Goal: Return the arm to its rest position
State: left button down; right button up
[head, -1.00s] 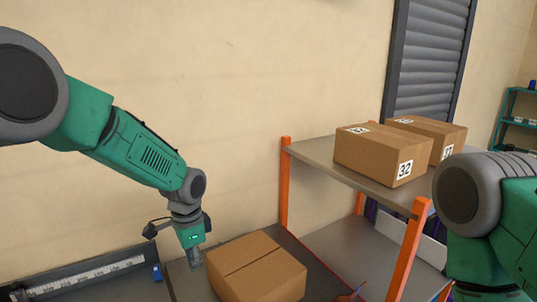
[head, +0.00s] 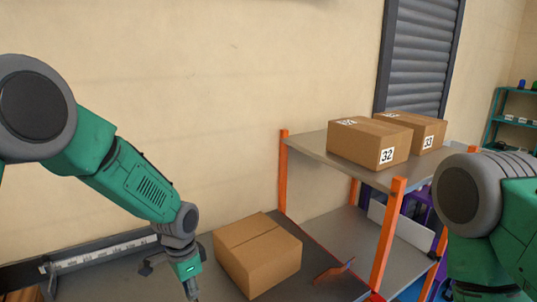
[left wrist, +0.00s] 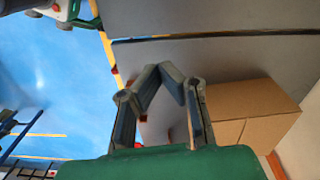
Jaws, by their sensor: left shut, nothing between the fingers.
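My left arm (head: 135,182) comes in from the left in the head view, in green and grey. It slopes down to my left gripper (head: 192,290), just left of a closed cardboard box (head: 257,258) on the grey bench. In the left wrist view, the fingers of my left gripper (left wrist: 166,70) meet at their tips with nothing between them. The cardboard box (left wrist: 250,115) shows to the right of the fingers there. My right arm (head: 490,215) shows at the right edge of the head view; its gripper is out of view.
An orange-posted shelf (head: 397,235) stands right of the bench, with two boxes on top, numbered 32 (head: 365,147) and 33 (head: 420,133). A long metal device with a scale strip (head: 100,257) lies at the left by the wall. Blue floor (left wrist: 55,85) shows in the left wrist view.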

pick_arm(q)
jog(key=s+a+f+n, duration=0.2)
jog(key=s+f+n, duration=0.1)
jog(key=s+f, duration=0.55)
jog(key=s+a+f+n, duration=0.25)
jog(key=s+f, duration=0.25)
jog(key=s, duration=0.6)
jog(key=s+a+n, duration=0.3)
jog(key=s, duration=0.6)
jog(key=s+a+n, duration=0.2)
jog(key=s+a, duration=0.1)
jog(key=s, duration=0.6)
notch_tip(320, 180, down, 16)
jog(key=w+d+b, duration=0.1)
jog(key=w+b, duration=0.1)
jog(key=b, duration=1.4)
jog(key=shift+w+r+m+t, duration=0.15)
jog(key=shift+w+m+t, duration=0.25)
jog(key=shift+m, duration=0.05)
pick_arm(e)
notch_tip(320, 180, down, 16)
jog(key=shift+s+d+f, duration=0.15)
jog(key=shift+d+f, duration=0.05)
pick_arm(q)
jog(key=shift+d+r, duration=0.1)
jog(key=shift+d, duration=0.3)
pick_arm(e)
jog(key=shift+d+f, duration=0.1)
jog(key=shift+d, duration=0.2)
